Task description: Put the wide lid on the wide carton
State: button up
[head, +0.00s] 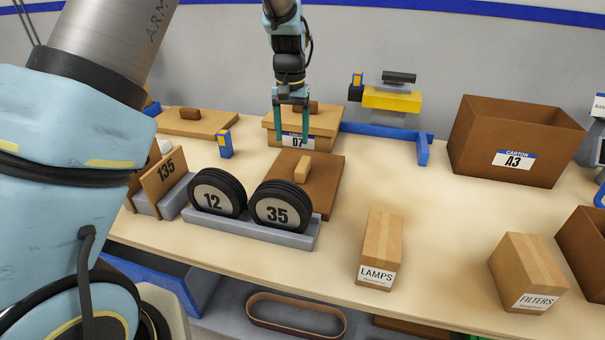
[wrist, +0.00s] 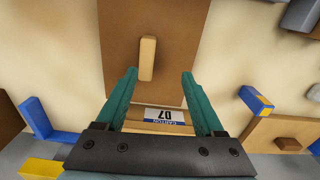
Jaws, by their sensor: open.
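A flat brown lid with a tan bar handle (head: 325,190) lies on the table, partly hidden by the numbered discs; it also fills the upper middle of the wrist view (wrist: 115,45). A large open brown carton labelled A3 (head: 480,145) stands at the back right. Another tan lid (head: 215,118) lies at the back left. No label says which is wide. My gripper (head: 291,143) is open and empty, pointing down in front of carton 07, fingers apart from the brown handle.
Discs 12 (head: 217,192) and 35 (head: 282,206) stand in a grey rack in front of the brown lid. A blue frame (head: 385,130) lies behind. LAMPS (head: 380,240) and FILTERS (head: 525,270) boxes stand in front. Table between LAMPS and A3 is clear.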

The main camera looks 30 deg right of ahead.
aim_at(303, 163)
jog(key=shift+s+d+f+m, duration=0.1)
jog(key=shift+s+d+m, duration=0.1)
jog(key=shift+d, duration=0.35)
jog(key=shift+s+d+f+m, duration=0.1)
jog(key=shift+s+d, duration=0.05)
jog(key=shift+d, duration=0.35)
jog(key=shift+s+d+f, duration=0.1)
jog(key=shift+d+f, duration=0.1)
jog(key=shift+d, duration=0.05)
notch_tip(303, 163, down, 5)
jog(key=shift+p, duration=0.85)
jog(key=shift+w+d+f+p, duration=0.15)
jog(key=shift+f+p, duration=0.55)
jog(key=shift+f, duration=0.65)
jog(key=shift+w+a+f+p, duration=0.1)
jog(key=shift+f+p, duration=0.55)
jog(key=shift+f, duration=0.65)
grip_shut()
